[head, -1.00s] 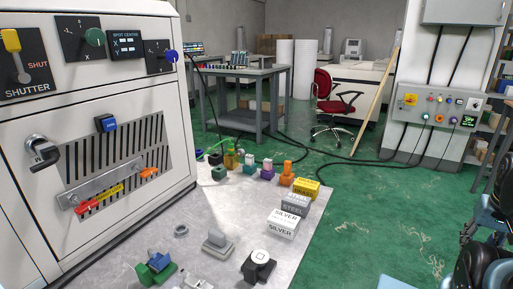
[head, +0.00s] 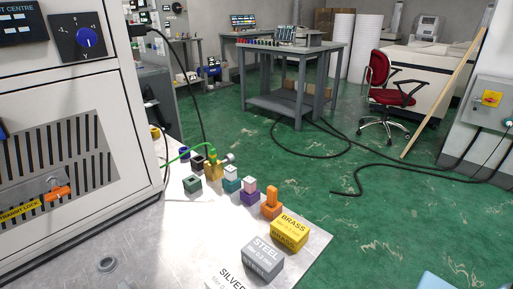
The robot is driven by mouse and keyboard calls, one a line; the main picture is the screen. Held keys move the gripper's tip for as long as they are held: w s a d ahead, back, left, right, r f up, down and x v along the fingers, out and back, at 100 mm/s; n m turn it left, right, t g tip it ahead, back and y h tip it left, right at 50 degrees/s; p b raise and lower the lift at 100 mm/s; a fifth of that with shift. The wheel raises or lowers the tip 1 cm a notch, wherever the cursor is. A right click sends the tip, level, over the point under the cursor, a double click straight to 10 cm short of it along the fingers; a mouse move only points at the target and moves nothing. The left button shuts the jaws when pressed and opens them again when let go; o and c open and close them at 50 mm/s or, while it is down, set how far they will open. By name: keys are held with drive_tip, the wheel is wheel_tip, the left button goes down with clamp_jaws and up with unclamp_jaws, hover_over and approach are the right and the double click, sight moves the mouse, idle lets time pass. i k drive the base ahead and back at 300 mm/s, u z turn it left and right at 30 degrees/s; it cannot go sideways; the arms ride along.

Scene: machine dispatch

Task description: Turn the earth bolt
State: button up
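No part is labelled as the earth bolt. A brass-coloured fitting (head: 213,170) stands at the far left corner of the metal plate (head: 160,240), beside the white machine cabinet (head: 75,75). A green lead (head: 182,155) runs to its top from the left. A small grey round part (head: 228,158) shows just right of the fitting; I cannot tell whether it is a bolt head. My gripper is not in view.
Small coloured blocks (head: 250,193) stand in a row near the fitting, with brass (head: 290,236) and steel (head: 263,262) boxes nearer. A black cable (head: 198,95) hangs behind. The green floor is open right of the plate, before a workbench (head: 290,65) and red chair (head: 385,85).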

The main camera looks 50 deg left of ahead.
sight(229, 159)
drive_tip(key=i, duration=2.15)
drive_tip(key=u, duration=4.2)
drive_tip(key=i, duration=0.95)
